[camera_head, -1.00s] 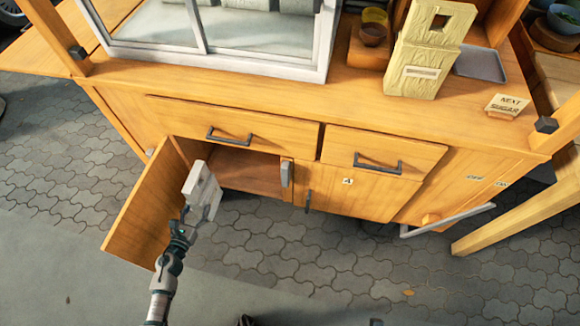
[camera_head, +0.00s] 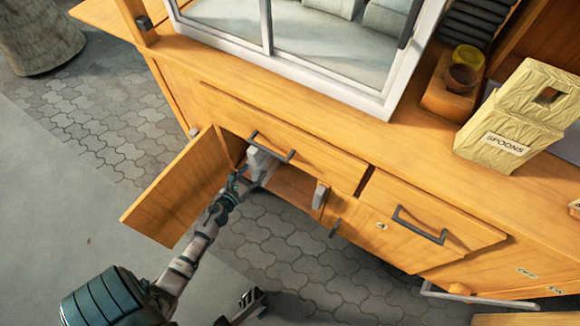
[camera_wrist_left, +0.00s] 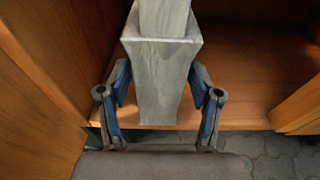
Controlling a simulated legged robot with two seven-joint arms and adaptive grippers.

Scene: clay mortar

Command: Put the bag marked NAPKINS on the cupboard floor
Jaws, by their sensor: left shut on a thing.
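A pale grey-white bag (camera_head: 262,160) is at the open cupboard's mouth, under the left drawer; no label can be read on it. My left gripper (camera_head: 247,180) is shut on it. In the left wrist view the bag (camera_wrist_left: 162,70) stands between the two fingers of the gripper (camera_wrist_left: 160,92), with its lower end toward the cupboard's front edge. The cupboard floor (camera_head: 292,187) is bare where it shows, and it also shows in the left wrist view (camera_wrist_left: 245,75). Whether the bag touches the floor cannot be told.
The cupboard door (camera_head: 178,190) stands open on the left. A drawer handle (camera_head: 270,147) hangs just above the bag. The other door edge (camera_head: 320,195) bounds the opening on the right. A SPOONS bag (camera_head: 510,125) stands on the counter.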

